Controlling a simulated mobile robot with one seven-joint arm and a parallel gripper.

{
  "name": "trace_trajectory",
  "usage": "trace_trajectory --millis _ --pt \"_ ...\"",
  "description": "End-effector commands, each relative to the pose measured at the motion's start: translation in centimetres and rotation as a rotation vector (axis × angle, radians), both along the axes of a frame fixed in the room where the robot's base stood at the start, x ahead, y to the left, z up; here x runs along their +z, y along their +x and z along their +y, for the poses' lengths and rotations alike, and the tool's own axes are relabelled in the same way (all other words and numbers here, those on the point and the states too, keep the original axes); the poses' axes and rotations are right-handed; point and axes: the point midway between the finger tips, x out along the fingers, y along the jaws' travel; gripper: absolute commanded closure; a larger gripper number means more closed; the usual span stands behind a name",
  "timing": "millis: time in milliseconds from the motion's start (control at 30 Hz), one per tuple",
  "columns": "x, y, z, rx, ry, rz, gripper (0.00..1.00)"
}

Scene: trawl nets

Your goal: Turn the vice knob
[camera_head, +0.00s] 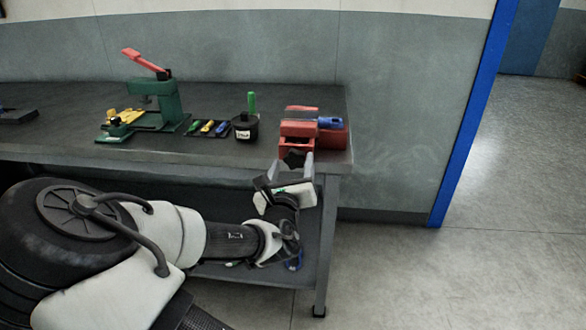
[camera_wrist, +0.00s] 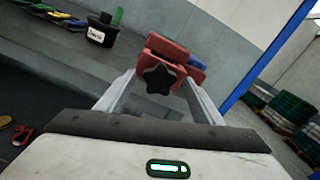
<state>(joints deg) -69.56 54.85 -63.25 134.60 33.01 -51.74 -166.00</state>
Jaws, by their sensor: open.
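A red vice (camera_head: 297,129) stands at the right front corner of the dark workbench; it also shows in the wrist view (camera_wrist: 168,49). Its black star-shaped knob (camera_wrist: 159,79) faces my gripper at the vice's front and shows in the head view (camera_head: 294,159). My gripper (camera_head: 288,168) is open, just in front of the vice. In the wrist view its two fingers lie left and right of the knob, with gaps on both sides. I cannot tell whether the fingertips reach as far as the knob. Something blue (camera_head: 329,122) lies at the vice's top right.
On the workbench (camera_head: 225,98), left of the vice, stand a black pot (camera_head: 245,127) with a green handle in it, several screwdrivers (camera_head: 208,127) and a green press (camera_head: 158,105) with a red lever. A blue post (camera_head: 475,110) rises at the right.

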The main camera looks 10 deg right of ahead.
Motion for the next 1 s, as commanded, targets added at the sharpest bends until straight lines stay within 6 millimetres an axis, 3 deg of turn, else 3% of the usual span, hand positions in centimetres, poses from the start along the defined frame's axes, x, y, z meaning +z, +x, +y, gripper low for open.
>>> trace_trajectory --millis 200,467,700,1000 --pt "0.0 1.4 -0.5 0.000 0.000 0.000 0.39" --pt "0.0 1.6 -0.5 0.000 0.000 -0.001 0.39" --pt "0.0 1.5 -0.5 0.000 0.000 -0.001 0.78" --pt "0.1 1.5 -0.5 0.000 0.027 -0.009 0.79"
